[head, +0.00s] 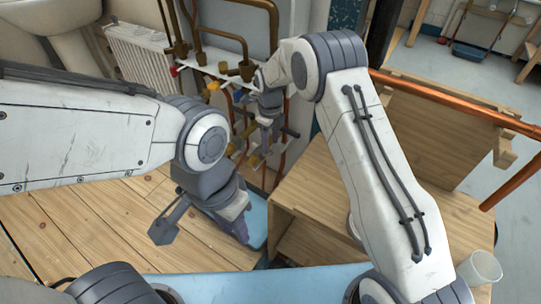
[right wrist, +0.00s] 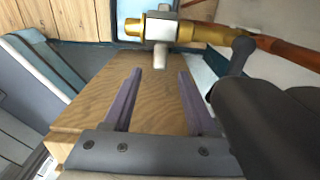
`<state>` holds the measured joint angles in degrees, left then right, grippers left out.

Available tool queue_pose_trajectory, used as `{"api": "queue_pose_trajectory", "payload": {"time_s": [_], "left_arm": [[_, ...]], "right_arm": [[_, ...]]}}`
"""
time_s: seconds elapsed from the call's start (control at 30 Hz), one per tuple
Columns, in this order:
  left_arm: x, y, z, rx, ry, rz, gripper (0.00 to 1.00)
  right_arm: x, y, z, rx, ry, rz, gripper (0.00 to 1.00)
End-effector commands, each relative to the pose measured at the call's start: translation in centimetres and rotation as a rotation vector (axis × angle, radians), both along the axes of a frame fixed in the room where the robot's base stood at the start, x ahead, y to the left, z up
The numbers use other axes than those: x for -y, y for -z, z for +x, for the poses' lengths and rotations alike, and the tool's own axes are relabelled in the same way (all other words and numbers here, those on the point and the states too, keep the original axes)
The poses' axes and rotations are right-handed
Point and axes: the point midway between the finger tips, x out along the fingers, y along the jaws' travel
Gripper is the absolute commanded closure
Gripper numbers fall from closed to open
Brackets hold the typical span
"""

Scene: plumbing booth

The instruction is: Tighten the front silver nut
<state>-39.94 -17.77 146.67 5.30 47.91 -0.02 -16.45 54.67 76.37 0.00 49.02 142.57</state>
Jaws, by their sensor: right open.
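In the right wrist view, a silver nut (right wrist: 161,27) sits on a horizontal brass fitting (right wrist: 203,32), with a short silver stub pointing down from it. My right gripper (right wrist: 157,74) is open, with its two purple-grey fingers apart and nothing between them. The nut lies beyond the fingertips, not touching them as far as I can see. In the head view my right gripper (head: 267,138) is among the brass pipework by the wall, where the nut is too small to pick out. My left gripper (head: 240,222) hangs low and away from the pipes; its jaw opening is unclear.
A copper pipe (right wrist: 288,50) runs right from the fitting. Several brass fittings and coloured valve handles (head: 239,96) crowd the wall. A wooden bench (head: 325,195) stands right of the pipework.

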Motion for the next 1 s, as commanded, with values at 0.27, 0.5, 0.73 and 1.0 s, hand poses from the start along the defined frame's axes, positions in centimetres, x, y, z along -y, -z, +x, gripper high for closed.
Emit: {"api": "queue_pose_trajectory", "payload": {"time_s": [0.27, 0.5, 0.73, 1.0], "left_arm": [[0.0, 1.9, 0.0, 0.0, 0.0, 0.0, 0.69], [0.0, 2.0, 0.0, 0.0, 0.0, 0.0, 0.69], [0.0, 2.0, 0.0, 0.0, 0.0, 0.0, 0.69], [0.0, 1.9, 0.0, 0.0, 0.0, 0.0, 0.69]], "right_arm": [[-0.1, 4.4, 0.0, 0.001, -0.002, 0.001, 0.43], [-0.1, 5.0, 0.0, 0.002, -0.003, 0.001, 0.43], [-0.1, 5.0, 0.0, 0.002, -0.003, 0.001, 0.65], [0.0, 5.0, -0.1, 0.002, -0.003, 0.005, 1.0]]}}
